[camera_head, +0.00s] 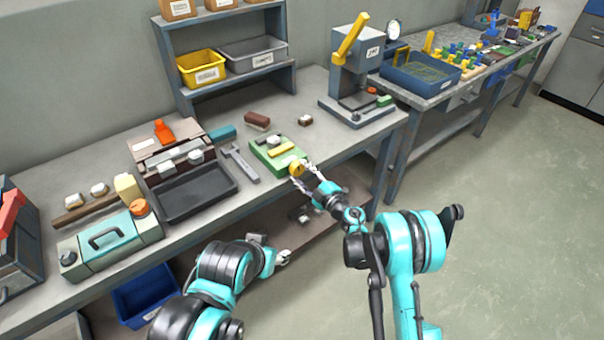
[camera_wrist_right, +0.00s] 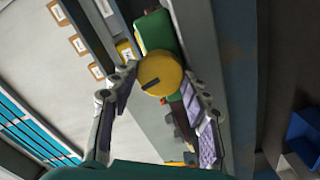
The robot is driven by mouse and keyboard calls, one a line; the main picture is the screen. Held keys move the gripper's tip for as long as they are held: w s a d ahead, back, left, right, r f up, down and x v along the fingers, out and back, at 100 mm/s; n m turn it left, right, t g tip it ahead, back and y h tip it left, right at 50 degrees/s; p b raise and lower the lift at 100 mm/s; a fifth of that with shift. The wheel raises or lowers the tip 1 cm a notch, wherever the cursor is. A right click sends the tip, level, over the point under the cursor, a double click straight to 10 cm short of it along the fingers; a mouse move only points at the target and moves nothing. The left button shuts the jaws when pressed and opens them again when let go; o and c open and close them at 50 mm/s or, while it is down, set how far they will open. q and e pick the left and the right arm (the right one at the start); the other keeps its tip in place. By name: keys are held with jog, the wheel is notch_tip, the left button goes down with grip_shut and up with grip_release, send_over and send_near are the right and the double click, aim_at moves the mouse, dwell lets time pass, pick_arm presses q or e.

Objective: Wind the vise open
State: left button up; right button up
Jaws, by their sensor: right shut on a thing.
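The green vise (camera_head: 262,158) sits at the front edge of the workbench, with a yellow bar (camera_head: 281,149) on top. Its round yellow knob (camera_head: 296,168) faces the front. My right gripper (camera_head: 302,172) is shut on this knob, its fingers on either side. In the right wrist view the knob (camera_wrist_right: 161,70) shows a dark mark on its face and sits between the fingertips, with the green vise body (camera_wrist_right: 156,30) behind it. My left gripper (camera_head: 284,257) hangs low in front of the bench, away from the vise; its fingers are too small to read.
A grey wrench-like tool (camera_head: 240,162) and a black tray (camera_head: 192,193) lie left of the vise. A brown block (camera_head: 257,121) lies behind it. A grey press (camera_head: 355,75) with a yellow lever stands at the back right. The floor at right is clear.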

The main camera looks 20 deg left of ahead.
jog(key=n, duration=0.4)
jog(key=shift+n, duration=0.4)
jog(key=n, duration=0.3)
jog(key=shift+n, duration=0.3)
jog(key=n, duration=0.3)
jog(key=shift+n, duration=2.2)
jog(key=o, duration=1.2)
jog(key=shift+c, duration=0.2)
